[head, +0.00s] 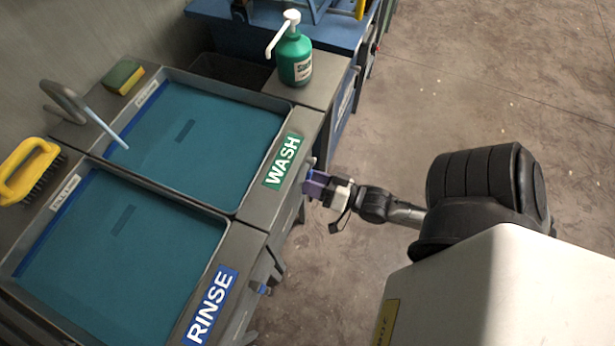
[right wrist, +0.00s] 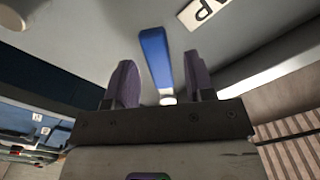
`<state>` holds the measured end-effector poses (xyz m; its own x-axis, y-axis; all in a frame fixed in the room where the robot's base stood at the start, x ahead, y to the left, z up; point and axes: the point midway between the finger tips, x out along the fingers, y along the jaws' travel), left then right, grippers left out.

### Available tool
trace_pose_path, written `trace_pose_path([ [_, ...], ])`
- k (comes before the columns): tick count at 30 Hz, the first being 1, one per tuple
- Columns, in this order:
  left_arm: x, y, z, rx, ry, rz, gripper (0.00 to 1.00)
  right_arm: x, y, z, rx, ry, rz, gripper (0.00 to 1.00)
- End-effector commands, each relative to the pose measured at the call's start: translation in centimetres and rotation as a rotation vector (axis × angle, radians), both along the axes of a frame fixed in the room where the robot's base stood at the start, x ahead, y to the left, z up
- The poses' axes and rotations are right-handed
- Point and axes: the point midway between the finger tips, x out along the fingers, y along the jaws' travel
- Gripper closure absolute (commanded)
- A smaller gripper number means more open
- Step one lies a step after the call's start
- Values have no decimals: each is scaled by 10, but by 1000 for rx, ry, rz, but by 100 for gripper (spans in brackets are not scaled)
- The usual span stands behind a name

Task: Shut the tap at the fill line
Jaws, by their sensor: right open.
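The wash basin (head: 278,104) holds teal water (head: 215,135), and a pale stream runs into it from the curved tap spout (head: 66,92). A blue stripe (head: 150,104) with a white label runs along the basin's far inner wall; the water lies close below it. In the right wrist view a blue tap lever (right wrist: 156,58) stands between the two purple fingers of my right gripper (right wrist: 160,80), with gaps on both sides. The right gripper (head: 318,184) is open at the sink's front, below the WASH sign (head: 283,160). My left gripper is not in view.
The rinse basin (head: 222,238), also filled, lies nearer, with another blue lever (head: 260,289) on its front. A green soap pump bottle (head: 295,60), a sponge (head: 124,77) and a yellow brush (head: 30,170) sit on the rims. Open floor (head: 470,70) lies to the right.

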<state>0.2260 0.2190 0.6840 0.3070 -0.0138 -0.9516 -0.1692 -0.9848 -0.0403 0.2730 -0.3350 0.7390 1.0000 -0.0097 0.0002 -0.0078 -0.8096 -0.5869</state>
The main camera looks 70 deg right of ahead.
Motion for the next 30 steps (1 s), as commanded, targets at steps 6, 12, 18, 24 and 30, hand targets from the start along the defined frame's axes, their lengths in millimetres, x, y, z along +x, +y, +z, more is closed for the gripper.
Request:
trace_pose_path([
  [6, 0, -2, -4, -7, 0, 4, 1, 15, 0, 0, 0, -1, -1, 51],
  [12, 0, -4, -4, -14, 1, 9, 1, 18, 0, 0, 0, 0, 0, 51],
  [18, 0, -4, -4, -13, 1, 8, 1, 18, 0, 0, 0, 0, 0, 53],
  [24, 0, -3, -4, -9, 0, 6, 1, 18, 0, 0, 0, 0, 0, 72],
  [30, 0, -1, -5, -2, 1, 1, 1, 18, 0, 0, 0, 0, 0, 91],
])
